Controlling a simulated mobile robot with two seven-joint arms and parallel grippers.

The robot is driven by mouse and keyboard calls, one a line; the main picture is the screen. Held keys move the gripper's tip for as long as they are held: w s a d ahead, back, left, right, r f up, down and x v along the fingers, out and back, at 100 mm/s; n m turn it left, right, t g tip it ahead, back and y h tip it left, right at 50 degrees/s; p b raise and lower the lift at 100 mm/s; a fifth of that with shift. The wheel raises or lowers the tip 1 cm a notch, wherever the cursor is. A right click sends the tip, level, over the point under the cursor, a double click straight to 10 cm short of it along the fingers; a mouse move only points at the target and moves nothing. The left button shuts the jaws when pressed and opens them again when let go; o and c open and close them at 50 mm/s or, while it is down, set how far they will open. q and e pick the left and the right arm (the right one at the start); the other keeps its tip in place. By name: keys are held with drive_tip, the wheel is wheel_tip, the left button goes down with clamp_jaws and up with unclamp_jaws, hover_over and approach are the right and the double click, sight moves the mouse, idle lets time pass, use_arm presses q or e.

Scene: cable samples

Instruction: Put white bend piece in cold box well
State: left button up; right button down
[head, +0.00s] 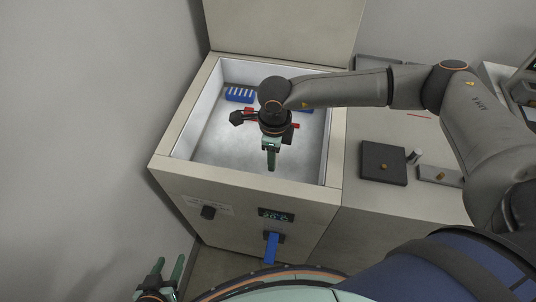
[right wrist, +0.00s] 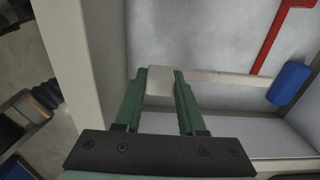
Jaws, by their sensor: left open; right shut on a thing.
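My right gripper (head: 271,158) hangs over the open cold box (head: 196,103) in the head view, fingers pointing down. In the right wrist view its two green fingers (right wrist: 160,76) are shut on a pale white block (right wrist: 160,82), which looks like the white bend piece. A pale strip (right wrist: 235,78) runs right from behind the right finger to a blue block; I cannot tell whether it belongs to the held piece. The held piece does not show clearly in the head view. My left gripper (head: 159,278) is open and empty in front of the box, low in the picture.
A blue slotted rack (head: 240,95) stands at the back left of the well. A red bar (right wrist: 278,38) and the blue block (right wrist: 290,83) show in the right wrist view. The lid (head: 285,30) stands open. A dark plate (head: 383,163) lies on the right counter.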

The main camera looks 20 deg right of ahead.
wheel_tip(320, 180, down, 8)
drive_tip(key=shift+r, duration=0.1)
idle(0.4)
drive_tip(key=shift+f+b, duration=0.2)
drive_tip(key=shift+b, duration=0.15)
drive_tip(key=c, duration=0.5)
unclamp_jaws()
wheel_tip(320, 180, up, 12)
drive_tip(key=shift+r+p, duration=0.15)
drive_tip(key=shift+p, duration=0.4)
